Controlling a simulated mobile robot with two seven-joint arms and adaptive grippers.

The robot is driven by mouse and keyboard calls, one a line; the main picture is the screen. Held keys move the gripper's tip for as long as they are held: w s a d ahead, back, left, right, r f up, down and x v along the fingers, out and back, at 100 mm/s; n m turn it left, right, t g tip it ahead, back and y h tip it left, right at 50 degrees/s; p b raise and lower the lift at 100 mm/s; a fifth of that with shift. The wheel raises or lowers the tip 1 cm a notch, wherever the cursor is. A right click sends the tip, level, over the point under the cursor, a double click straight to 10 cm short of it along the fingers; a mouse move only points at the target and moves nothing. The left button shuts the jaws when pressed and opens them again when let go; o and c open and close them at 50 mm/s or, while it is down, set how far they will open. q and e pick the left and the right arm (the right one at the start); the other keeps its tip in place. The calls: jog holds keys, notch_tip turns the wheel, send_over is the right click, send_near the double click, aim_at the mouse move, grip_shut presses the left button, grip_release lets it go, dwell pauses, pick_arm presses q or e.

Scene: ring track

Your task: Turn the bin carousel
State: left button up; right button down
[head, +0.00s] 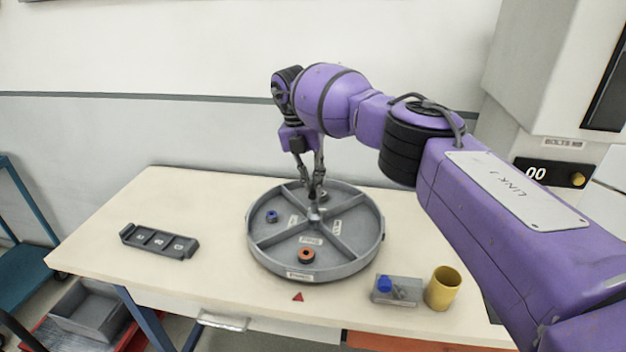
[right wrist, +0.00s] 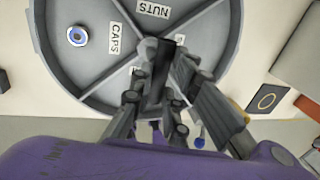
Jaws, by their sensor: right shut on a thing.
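The bin carousel (head: 345,268) is a round grey tray on the table, split by dividers into labelled compartments. Its rim also shows in the right wrist view (right wrist: 42,45), with labels reading NUTS and CAPS. A blue ring (head: 271,216) lies in the left compartment and an orange ring (head: 306,255) in the front one. My right gripper (head: 316,197) points down at the carousel's middle. My left gripper is not in view.
A red triangle (head: 298,297) marks the table (head: 130,205) in front of the carousel. A dark three-slot tray (head: 160,241) lies left. The table's left side is mostly clear.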

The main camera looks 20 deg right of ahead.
jog(key=shift+r, duration=0.1)
jog(key=c, duration=1.7)
grip_release()
jog(key=r, duration=0.4)
jog(key=a+r, duration=0.1)
jog(key=r, duration=0.2)
jog(key=w+a+r, duration=0.1)
jog(key=r, duration=0.3)
jog(key=shift+r, duration=0.35)
